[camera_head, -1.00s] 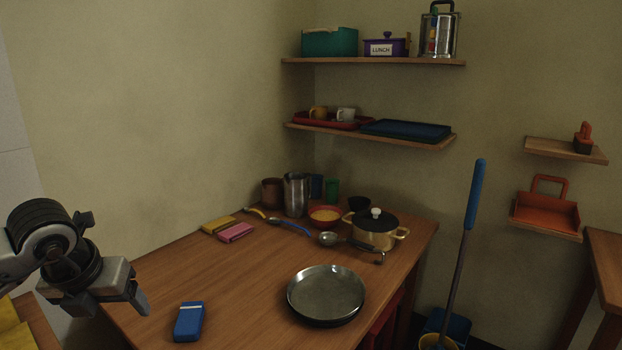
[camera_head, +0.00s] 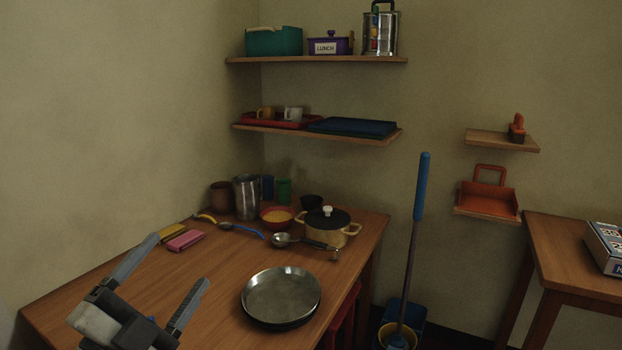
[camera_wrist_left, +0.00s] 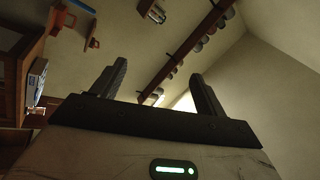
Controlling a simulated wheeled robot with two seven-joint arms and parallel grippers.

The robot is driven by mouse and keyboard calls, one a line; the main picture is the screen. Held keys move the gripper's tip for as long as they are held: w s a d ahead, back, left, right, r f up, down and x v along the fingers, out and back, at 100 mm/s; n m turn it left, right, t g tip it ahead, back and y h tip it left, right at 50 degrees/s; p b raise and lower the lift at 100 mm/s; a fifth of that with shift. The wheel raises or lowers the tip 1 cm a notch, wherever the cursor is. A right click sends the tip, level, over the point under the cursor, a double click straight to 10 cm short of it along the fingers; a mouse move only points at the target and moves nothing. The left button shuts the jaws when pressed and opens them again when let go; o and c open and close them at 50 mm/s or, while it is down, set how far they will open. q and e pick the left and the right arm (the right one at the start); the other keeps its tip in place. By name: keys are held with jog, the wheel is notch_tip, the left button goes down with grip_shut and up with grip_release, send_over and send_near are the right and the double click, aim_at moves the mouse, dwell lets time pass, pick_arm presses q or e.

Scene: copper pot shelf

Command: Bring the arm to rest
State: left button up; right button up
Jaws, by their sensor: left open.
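My left gripper (camera_head: 168,285) is at the lower left of the head view, over the near left part of the wooden table (camera_head: 215,285). Its two fingers are spread apart with nothing between them. In the left wrist view the fingers (camera_wrist_left: 158,85) are also apart and empty, with wall, ceiling and a dark rail beyond them. A bit of a blue object shows behind the gripper and is mostly hidden. My right gripper is not in view.
On the table are a steel pan (camera_head: 282,295), a lidded pot (camera_head: 328,228), a ladle (camera_head: 284,240), a bowl (camera_head: 277,217), a steel jug (camera_head: 246,197) and sponges (camera_head: 186,240). Shelves (camera_head: 316,60) hang behind. A blue-handled mop (camera_head: 414,240) stands right of the table; a side table (camera_head: 565,262) is farther right.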

pick_arm(q)
jog(key=s+a+f+n+g+y, duration=0.2)
jog(key=a+f+n+g+y, duration=0.15)
jog(key=f+n+y, duration=0.3)
jog(key=s+a+f+n+g+y, duration=0.25)
jog(key=a+f+n+y, duration=0.2)
jog(key=f+n, duration=0.3)
jog(key=s+d+f+n+g+h, duration=0.1)
jog(key=s+d+f+g+h, duration=0.35)
jog(key=s+f+g, duration=0.85)
jog(key=w+d+f+t+h+b, duration=0.1)
jog(key=w+d+f+t+b, duration=0.2)
jog(key=d+f+t+b, duration=0.2)
jog(key=shift+w+d+f+t+b, duration=0.35)
jog(key=shift+d+f+t, duration=1.1)
jog(key=shift+f+t, duration=0.9)
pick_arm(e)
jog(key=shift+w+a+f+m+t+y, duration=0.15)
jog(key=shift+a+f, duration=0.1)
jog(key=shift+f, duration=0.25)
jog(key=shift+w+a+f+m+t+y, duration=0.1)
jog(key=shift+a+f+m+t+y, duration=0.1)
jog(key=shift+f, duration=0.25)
pick_arm(q)
jog(key=shift+f+g, duration=0.2)
jog(key=shift+g, duration=0.05)
